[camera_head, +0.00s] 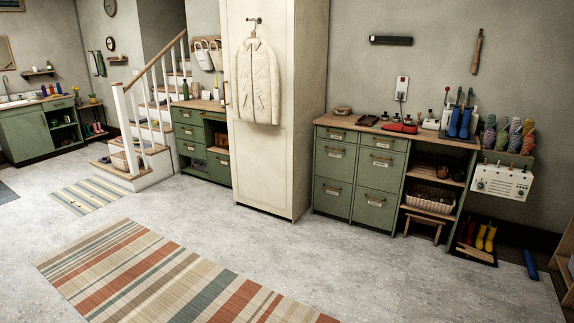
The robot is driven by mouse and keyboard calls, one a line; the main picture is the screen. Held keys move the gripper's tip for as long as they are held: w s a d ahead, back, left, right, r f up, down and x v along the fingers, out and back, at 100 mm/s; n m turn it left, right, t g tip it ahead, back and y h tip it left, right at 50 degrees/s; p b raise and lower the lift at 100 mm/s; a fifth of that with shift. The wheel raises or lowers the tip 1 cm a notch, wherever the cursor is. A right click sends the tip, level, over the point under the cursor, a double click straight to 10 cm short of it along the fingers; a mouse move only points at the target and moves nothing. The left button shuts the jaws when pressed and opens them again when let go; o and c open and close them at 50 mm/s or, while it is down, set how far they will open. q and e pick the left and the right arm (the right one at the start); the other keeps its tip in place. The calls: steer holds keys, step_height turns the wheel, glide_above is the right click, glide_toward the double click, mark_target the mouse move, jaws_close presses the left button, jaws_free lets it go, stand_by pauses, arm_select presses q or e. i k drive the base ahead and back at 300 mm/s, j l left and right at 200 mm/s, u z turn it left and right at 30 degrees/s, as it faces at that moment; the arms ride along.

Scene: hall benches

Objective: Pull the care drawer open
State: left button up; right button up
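A green bench cabinet (360,182) with a wooden top stands against the wall at the right. Its front has several drawers with brass handles and small pale labels, all shut. The labels are too small to read, so I cannot tell which one is the care drawer. Neither of my grippers shows in this view.
Grey floor in front of the cabinet is clear. A striped rug (170,275) lies nearer. A tall cream cupboard (262,165) with a hanging jacket (257,82) stands left of the cabinet. Open shelves with a basket (430,202), a stool (424,224) and boots (485,238) are at its right.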

mark_target(343, 129)
steer(key=i+u, duration=0.1)
steer(key=i, duration=2.35)
